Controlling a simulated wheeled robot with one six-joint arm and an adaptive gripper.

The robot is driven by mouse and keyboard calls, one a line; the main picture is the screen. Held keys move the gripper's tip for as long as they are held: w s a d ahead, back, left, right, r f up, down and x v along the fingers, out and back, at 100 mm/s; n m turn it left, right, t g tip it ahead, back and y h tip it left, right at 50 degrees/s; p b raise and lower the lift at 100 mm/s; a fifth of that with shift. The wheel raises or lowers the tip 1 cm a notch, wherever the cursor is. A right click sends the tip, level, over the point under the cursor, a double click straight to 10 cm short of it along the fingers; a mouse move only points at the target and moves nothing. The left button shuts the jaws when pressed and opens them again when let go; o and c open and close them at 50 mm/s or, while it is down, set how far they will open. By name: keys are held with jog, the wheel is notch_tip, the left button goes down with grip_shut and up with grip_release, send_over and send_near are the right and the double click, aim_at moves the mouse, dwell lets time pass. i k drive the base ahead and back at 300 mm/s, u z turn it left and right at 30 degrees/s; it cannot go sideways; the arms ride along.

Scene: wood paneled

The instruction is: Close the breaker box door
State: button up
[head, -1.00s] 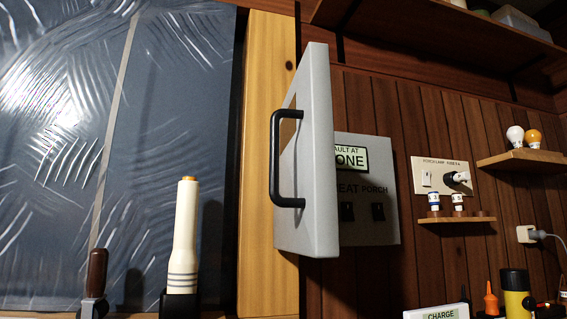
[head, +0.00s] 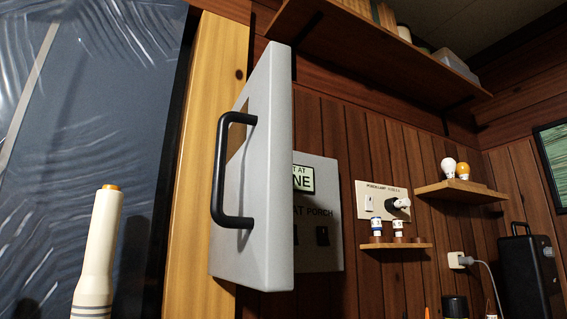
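The breaker box door (head: 268,170) is a grey panel standing open, swung out from the wall toward me. Its black bar handle (head: 222,172) is on the face toward the left. Behind the door, part of the grey breaker box (head: 325,170) shows, with a label ending in "NE", the word "PORCH" and a dark switch. The door hides the left part of the box. My gripper is not in view.
A wooden post (head: 205,150) and a plastic-covered panel (head: 90,120) stand left of the door. A cream cylinder (head: 98,255) stands at lower left. A socket plate (head: 382,201), small shelves with bulbs (head: 460,193) and a black case (head: 528,270) are to the right.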

aim_at(252, 246)
jog(key=z, duration=0.45)
jog(key=k, duration=1.15)
jog(key=u, duration=1.25)
jog(key=i, duration=0.5)
jog(key=z, duration=0.05)
